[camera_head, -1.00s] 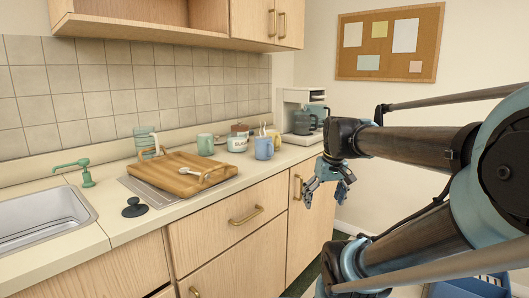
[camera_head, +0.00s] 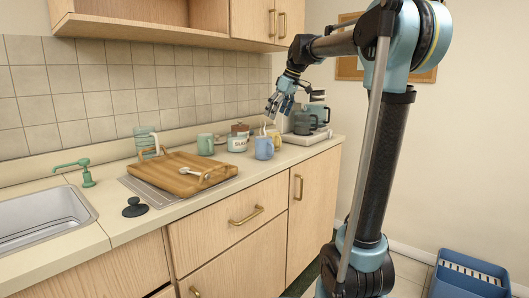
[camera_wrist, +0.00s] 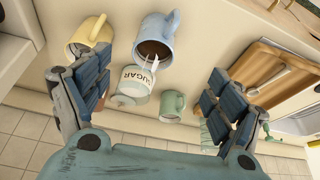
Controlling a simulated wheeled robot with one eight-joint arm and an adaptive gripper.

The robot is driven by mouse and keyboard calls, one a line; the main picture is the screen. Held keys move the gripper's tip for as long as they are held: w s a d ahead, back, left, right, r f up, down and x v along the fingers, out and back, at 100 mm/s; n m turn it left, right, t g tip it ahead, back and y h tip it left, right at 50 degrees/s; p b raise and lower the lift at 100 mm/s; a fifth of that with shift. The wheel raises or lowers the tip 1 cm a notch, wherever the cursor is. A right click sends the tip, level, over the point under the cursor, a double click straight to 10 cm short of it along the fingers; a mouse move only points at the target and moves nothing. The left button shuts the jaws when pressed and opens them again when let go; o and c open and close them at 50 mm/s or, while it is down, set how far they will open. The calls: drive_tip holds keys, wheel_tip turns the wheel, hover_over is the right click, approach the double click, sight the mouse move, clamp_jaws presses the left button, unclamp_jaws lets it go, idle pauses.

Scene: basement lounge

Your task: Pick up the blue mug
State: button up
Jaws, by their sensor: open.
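The blue mug (camera_head: 264,149) stands upright on the counter near its front edge, right of the sugar jar (camera_head: 238,141). In the wrist view the blue mug (camera_wrist: 155,40) is at the top middle, with its open rim, dark inside and handle showing. My gripper (camera_head: 281,104) is above the counter, higher than the mug and slightly right of it, apart from it. Its fingers are spread and empty. In the wrist view the gripper (camera_wrist: 158,72) has one finger on each side, with the blue mug and sugar jar (camera_wrist: 130,82) seen between and beyond them.
A yellow mug (camera_head: 274,138) stands close behind the blue mug. A green mug (camera_head: 205,144) is left of the sugar jar. A wooden tray (camera_head: 180,170) with a spoon lies further left. A coffee maker (camera_head: 304,136) with a dark pot is at right. Cabinets hang above.

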approach(264, 146)
drive_tip(key=w+f, duration=0.1)
drive_tip(key=w+a+f, duration=0.1)
drive_tip(key=f, duration=0.1)
drive_tip(key=w+f, duration=0.2)
drive_tip(key=shift+a+f, duration=0.1)
drive_tip(key=shift+a, duration=0.3)
drive_tip(key=shift+w+x, duration=0.1)
drive_tip(key=shift+x, duration=1.25)
drive_tip(key=shift+w+x, duration=0.15)
drive_tip(key=shift+x, duration=1.2)
drive_tip(key=shift+d, duration=0.15)
drive_tip(key=c, duration=1.6)
